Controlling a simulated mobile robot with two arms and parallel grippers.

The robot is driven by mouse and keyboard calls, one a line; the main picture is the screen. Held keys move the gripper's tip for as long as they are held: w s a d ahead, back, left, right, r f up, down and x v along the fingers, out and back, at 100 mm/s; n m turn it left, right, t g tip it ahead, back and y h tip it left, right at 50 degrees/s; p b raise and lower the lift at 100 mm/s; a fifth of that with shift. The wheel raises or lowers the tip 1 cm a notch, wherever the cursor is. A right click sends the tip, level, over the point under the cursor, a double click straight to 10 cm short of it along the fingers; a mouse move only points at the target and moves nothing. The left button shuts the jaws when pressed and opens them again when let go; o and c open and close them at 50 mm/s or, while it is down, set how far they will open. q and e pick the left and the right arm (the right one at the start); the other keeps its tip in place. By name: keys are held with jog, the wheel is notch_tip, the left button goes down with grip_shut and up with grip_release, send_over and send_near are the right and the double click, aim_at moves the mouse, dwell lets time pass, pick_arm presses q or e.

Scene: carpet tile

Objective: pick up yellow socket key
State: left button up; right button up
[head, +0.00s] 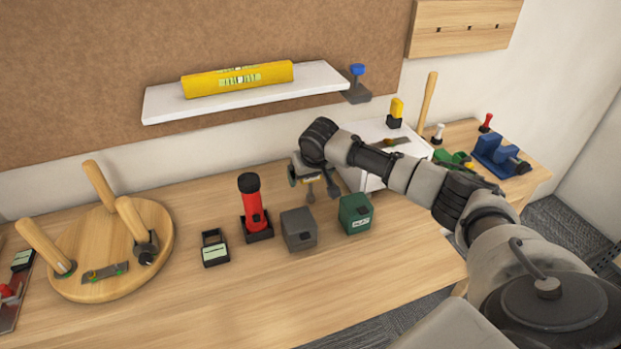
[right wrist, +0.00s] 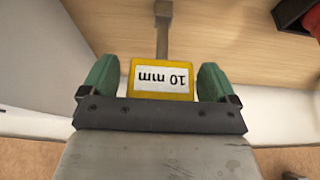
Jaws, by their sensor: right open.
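The yellow socket key (right wrist: 161,92) shows in the right wrist view as a yellow block with a white "10 mm" label and a grey shaft. It lies between the two green fingertips of my right gripper (right wrist: 157,80), which is open around it. A narrow gap shows on the key's left, and the right finger is very close to it. My left gripper is not in view.
A grey block (head: 298,229), a green block (head: 355,213) and a red flashlight (head: 254,205) stand on the wooden table (head: 250,300) nearby. A white shelf (head: 250,107) bearing a yellow level (head: 238,79) hangs behind. A white box (head: 368,131) stands to the right.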

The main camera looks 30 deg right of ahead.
jog(key=shift+c, duration=0.4)
jog(key=c, duration=1.2)
